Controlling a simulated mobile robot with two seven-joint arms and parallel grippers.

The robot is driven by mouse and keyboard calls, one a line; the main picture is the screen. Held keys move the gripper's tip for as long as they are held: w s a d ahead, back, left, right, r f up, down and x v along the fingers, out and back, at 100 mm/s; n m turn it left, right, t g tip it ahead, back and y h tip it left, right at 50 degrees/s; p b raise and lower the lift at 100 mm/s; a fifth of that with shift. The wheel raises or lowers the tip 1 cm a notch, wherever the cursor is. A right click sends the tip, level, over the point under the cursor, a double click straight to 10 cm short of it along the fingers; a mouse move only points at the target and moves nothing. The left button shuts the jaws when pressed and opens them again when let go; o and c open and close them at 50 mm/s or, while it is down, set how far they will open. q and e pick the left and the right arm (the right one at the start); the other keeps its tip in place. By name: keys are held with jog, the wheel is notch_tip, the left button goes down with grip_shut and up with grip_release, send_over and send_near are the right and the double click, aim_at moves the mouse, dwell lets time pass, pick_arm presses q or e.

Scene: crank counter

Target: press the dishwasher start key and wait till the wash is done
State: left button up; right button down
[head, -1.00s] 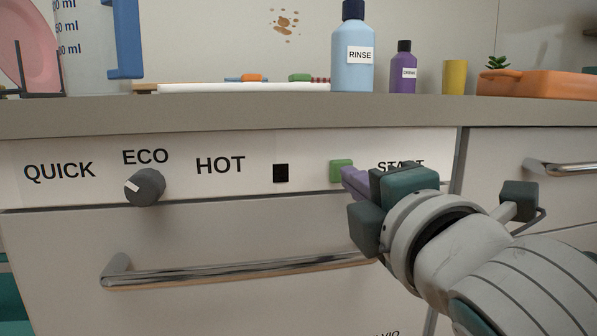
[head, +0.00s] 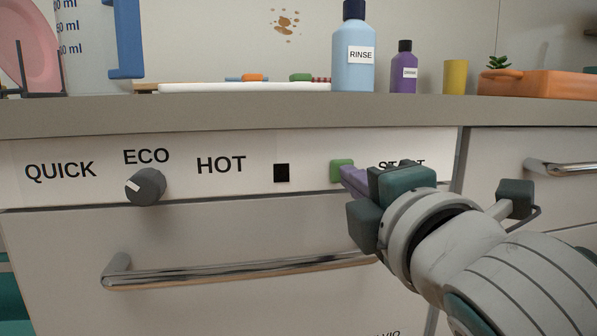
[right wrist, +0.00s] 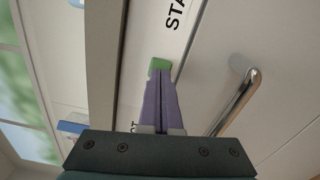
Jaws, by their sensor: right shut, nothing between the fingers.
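The dishwasher's white control strip (head: 240,190) runs under the counter edge, with the words QUICK, ECO, HOT and START. The green start key (head: 341,169) sits left of the partly covered word START. A grey dial (head: 146,187) sits under ECO, and a small black square display (head: 281,173) looks dark. My right gripper (head: 349,176) is shut and empty, its purple fingertips at the green key. In the right wrist view the closed fingertips (right wrist: 161,78) meet the lower part of the green key (right wrist: 159,65); whether they press it in, I cannot tell. My left gripper is not in view.
The dishwasher door handle (head: 240,270) projects below the strip, close to my right gripper. On the counter above stand a blue RINSE bottle (head: 354,55), a purple bottle (head: 403,72), a yellow cup (head: 455,77) and an orange dish (head: 540,84).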

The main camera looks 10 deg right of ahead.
jog(key=shift+w, duration=0.6)
jog(key=s+p, duration=0.2)
jog(key=s, duration=0.3)
jog(key=shift+d, duration=0.1)
dwell(0.5)
